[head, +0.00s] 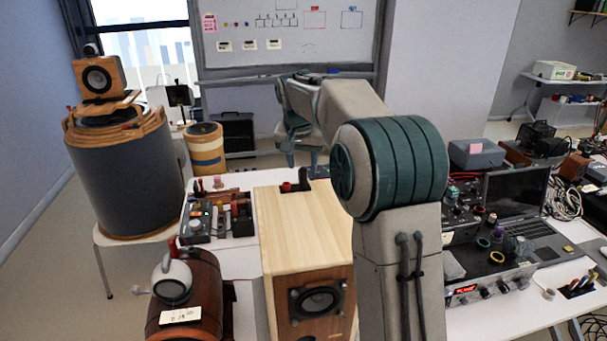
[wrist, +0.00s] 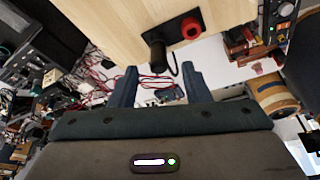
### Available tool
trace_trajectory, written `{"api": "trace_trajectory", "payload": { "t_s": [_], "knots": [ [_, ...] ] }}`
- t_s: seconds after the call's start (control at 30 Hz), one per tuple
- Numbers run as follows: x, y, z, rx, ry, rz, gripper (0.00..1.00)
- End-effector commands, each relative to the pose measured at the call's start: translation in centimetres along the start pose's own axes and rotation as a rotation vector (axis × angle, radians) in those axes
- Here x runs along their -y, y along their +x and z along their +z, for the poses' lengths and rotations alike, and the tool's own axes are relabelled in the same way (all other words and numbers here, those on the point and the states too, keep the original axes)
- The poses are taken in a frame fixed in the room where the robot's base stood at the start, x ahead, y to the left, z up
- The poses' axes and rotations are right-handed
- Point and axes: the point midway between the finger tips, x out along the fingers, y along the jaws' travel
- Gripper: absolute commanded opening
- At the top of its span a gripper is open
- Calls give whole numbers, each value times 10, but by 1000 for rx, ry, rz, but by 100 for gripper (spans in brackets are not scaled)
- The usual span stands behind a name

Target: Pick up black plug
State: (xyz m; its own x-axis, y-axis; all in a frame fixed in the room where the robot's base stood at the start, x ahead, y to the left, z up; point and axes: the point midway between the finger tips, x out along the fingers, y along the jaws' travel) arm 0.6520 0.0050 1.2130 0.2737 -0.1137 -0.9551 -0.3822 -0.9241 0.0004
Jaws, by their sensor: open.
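The black plug (wrist: 157,54) stands out from a dark plate on the wooden speaker box (wrist: 110,22) in the wrist view, with a thin black cable beside it. A red plug (wrist: 190,27) is next to it on the same plate. In the head view the black plug (head: 304,177) and red plug (head: 286,187) show at the far edge of the speaker box (head: 300,225). My gripper (wrist: 160,84) is open and empty, its fingers apart. In the wrist view the black plug appears above the gap between them. In the head view my gripper (head: 302,157) is beyond the plugs.
My arm hides part of the table right of the speaker box. A laptop (head: 515,208) and electronics stand at the right. A wooden barrel (head: 190,290) with a white object on it is at front left. A large drum (head: 125,180) carries a small speaker (head: 98,78) at the left.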

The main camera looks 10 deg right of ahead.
Motion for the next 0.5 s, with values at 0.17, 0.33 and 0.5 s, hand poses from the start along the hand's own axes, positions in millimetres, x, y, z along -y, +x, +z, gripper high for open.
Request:
{"api": "trace_trajectory", "payload": {
  "t_s": [0.17, 0.33, 0.5],
  "knots": [
    [-2, 26, 1, 3, 1, 1, 43],
    [-1, 36, 1, 1, 1, 0, 43],
    [-1, 36, 1, 0, 1, -1, 43]
  ]
}}
